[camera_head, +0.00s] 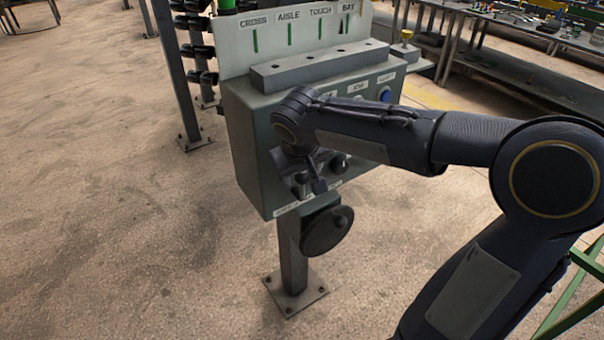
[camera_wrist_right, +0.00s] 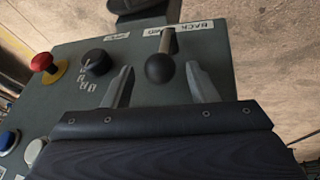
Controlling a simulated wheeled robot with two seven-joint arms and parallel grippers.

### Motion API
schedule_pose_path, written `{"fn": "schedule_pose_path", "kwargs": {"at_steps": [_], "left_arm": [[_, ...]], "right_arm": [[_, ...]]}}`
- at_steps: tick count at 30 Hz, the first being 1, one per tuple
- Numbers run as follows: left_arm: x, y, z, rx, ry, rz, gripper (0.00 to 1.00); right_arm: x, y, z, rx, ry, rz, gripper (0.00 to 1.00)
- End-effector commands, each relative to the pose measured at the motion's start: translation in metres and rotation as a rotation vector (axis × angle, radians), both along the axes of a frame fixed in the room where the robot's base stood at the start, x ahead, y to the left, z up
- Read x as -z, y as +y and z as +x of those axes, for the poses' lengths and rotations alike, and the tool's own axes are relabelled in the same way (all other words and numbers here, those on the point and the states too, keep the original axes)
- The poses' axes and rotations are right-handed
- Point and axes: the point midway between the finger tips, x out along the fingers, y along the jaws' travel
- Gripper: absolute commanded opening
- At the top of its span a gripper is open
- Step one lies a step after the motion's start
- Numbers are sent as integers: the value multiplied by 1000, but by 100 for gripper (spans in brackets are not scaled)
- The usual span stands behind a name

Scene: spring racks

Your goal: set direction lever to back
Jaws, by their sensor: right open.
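The direction lever (camera_wrist_right: 160,68), a short metal stem with a black ball end, stands out of the grey-green control box (camera_head: 250,130). In the right wrist view the label reading BACK (camera_wrist_right: 194,28) lies to the right of the stem, and another label, hard to read, lies to its left. My right gripper (camera_wrist_right: 160,85) is open, with one finger on each side of the ball. I see gaps between the ball and both fingers. In the head view my right gripper (camera_head: 314,182) is at the lower front of the box, where my wrist hides much of the panel. My left gripper is out of view.
A black rotary knob (camera_wrist_right: 97,62) and a red button on a yellow base (camera_wrist_right: 42,64) sit left of the lever in the wrist view. A blue button (camera_head: 386,94) is at the upper right of the panel. Open floor lies left.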

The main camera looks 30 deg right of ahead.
Motion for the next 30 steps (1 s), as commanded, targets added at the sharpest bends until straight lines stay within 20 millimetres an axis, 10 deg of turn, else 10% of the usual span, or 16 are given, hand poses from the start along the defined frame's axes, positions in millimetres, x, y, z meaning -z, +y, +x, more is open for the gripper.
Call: {"fn": "schedule_pose_path", "kwargs": {"at_steps": [16,30], "left_arm": [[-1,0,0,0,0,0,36],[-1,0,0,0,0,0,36]], "right_arm": [[26,-6,10,0,0,1,52],[26,-6,10,0,0,1,0]]}}
